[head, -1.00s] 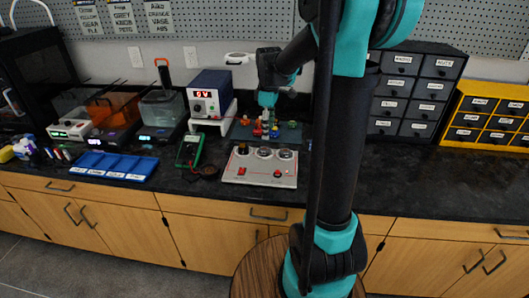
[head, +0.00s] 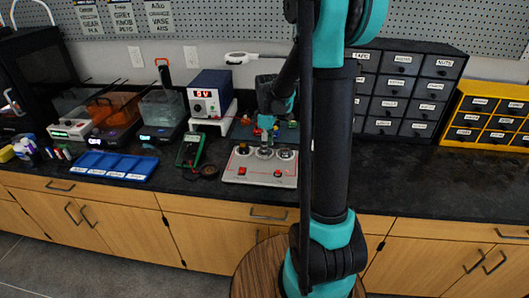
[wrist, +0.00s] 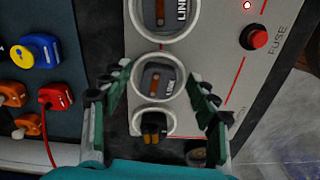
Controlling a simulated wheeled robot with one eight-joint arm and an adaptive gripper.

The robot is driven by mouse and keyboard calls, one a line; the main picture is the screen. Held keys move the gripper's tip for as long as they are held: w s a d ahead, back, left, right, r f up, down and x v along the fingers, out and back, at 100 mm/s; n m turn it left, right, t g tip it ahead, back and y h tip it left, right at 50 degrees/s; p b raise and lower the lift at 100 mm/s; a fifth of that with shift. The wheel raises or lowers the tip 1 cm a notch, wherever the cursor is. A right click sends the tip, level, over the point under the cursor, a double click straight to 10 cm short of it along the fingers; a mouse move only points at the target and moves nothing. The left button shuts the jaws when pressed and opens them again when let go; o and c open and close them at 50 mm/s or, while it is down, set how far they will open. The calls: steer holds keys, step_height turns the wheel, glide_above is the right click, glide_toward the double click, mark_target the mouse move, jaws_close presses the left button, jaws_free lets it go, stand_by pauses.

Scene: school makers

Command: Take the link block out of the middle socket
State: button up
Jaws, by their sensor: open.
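The grey panel (head: 262,176) has three round white-rimmed sockets in a row. The middle socket (wrist: 136,88) holds a dark grey link block (wrist: 157,82) with an orange stripe and a white label, in the wrist view. My gripper (wrist: 160,75) is open, with one finger on each side of the middle socket. No grip on the block shows. In the head view my gripper (head: 265,138) hangs over the panel's sockets and partly hides them. Another block labelled LINK (wrist: 170,12) sits in the upper socket. The lower socket holds a black and orange piece (wrist: 153,127).
A red button (wrist: 254,38) marked FUSE and a lit red lamp lie right of the sockets in the wrist view. Left are a blue-yellow connector (wrist: 38,50), orange pieces and a red cable. A multimeter (head: 190,149) and blue tray (head: 116,165) stand left on the bench.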

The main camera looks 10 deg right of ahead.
steer(key=shift+c, duration=0.6)
steer(key=c, duration=1)
steer(key=shift+r, duration=0.15)
